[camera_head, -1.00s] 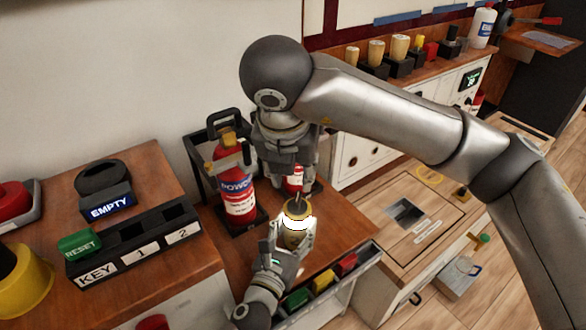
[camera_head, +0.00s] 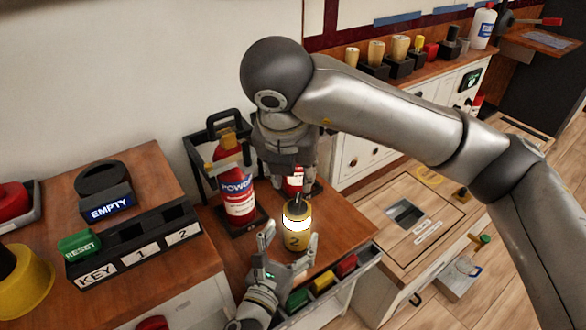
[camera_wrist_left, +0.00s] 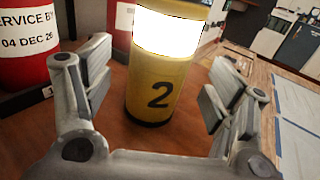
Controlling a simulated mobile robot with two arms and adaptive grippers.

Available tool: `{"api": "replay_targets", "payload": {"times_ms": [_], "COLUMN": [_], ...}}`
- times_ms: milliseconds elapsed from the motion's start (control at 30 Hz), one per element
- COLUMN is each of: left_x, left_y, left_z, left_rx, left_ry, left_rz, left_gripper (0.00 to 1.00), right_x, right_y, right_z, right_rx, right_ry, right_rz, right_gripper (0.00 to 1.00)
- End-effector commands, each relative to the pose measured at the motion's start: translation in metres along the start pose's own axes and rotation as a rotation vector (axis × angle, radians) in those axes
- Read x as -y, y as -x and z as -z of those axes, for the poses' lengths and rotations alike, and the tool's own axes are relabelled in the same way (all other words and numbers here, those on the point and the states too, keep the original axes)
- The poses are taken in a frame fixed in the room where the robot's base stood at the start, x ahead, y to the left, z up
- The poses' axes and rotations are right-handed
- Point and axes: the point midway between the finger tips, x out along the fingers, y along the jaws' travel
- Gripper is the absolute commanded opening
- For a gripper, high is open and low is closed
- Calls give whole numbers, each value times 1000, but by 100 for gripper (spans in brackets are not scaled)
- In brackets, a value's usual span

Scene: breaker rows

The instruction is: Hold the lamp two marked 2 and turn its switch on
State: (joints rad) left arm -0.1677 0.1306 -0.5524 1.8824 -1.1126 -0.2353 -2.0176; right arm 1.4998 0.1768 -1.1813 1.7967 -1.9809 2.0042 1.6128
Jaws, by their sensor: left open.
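The lamp marked 2 (camera_head: 297,240) is a yellow cylinder standing upright on the brown wooden counter, with a bright white glowing band. Its black 2 faces the left wrist camera (camera_wrist_left: 160,98). My left gripper (camera_head: 289,237) is open in front of the lamp; in the left wrist view its fingers (camera_wrist_left: 157,85) stand apart on either side of the lamp, with visible gaps. My right gripper (camera_head: 298,190) points down at the lamp's top, where a thin dark part shows. Its fingertips are too small to read, and the switch cannot be made out clearly.
A red fire extinguisher (camera_head: 235,190) stands close left of the lamp, with another red cylinder (camera_head: 295,180) behind. Coloured blocks (camera_head: 323,281) sit in a tray at the counter's front edge. A label rack (camera_head: 135,245) with KEY, 1 and 2 is at left.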

Motion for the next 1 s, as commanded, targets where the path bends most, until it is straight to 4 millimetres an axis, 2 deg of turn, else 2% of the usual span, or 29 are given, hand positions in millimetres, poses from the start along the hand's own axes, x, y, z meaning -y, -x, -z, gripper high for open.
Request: {"api": "replay_targets", "payload": {"times_ms": [100, 367, 700, 1000], "left_x": [0, 0, 0, 0], "left_y": [24, 64, 87, 90], "left_z": [2, 1, 0, 0], "left_rx": [-4, -4, 1, -1], "left_ry": [2, 2, 2, 0], "left_rz": [-2, -2, -3, -1], "left_gripper": [79, 79, 79, 79], "right_x": [0, 0, 0, 0], "right_y": [0, 0, 0, 0], "right_z": [0, 0, 0, 0], "right_rx": [0, 0, 0, 0], "right_ry": [0, 0, 0, 0], "right_rz": [0, 0, 0, 0], "right_gripper": [34, 34, 34, 34]}}
